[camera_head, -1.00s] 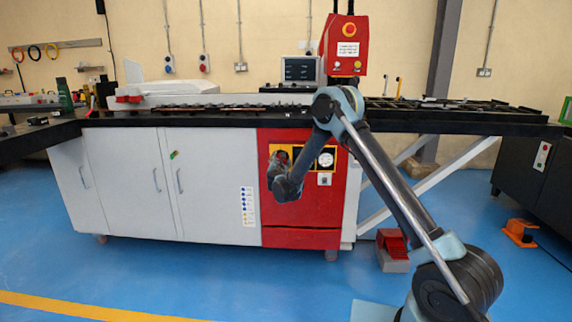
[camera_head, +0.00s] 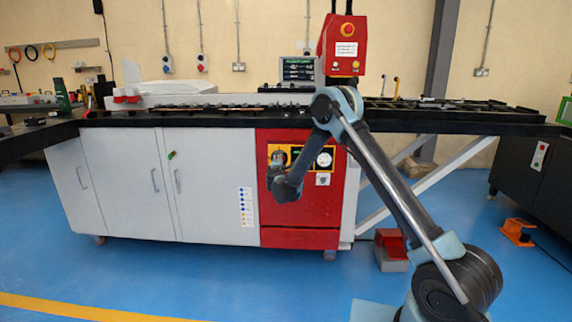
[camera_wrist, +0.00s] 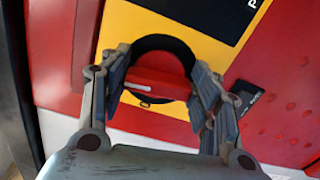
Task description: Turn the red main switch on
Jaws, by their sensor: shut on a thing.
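The red main switch (camera_wrist: 155,78) shows in the wrist view. It is a red knob in a black round collar on a yellow plate (camera_wrist: 205,58). My gripper (camera_wrist: 163,82) has one finger on each side of the knob and is shut on it. In the head view my gripper (camera_head: 279,158) is at the left of the yellow plate on the machine's red front panel (camera_head: 300,216), and it hides the switch there. The screen (camera_head: 298,69) on top of the machine is lit with green writing.
A red control box (camera_head: 343,45) with a round red button stands above. White cabinet doors (camera_head: 120,185) lie to the left. A red foot pedal (camera_head: 391,250) is on the floor. The blue floor in front is clear.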

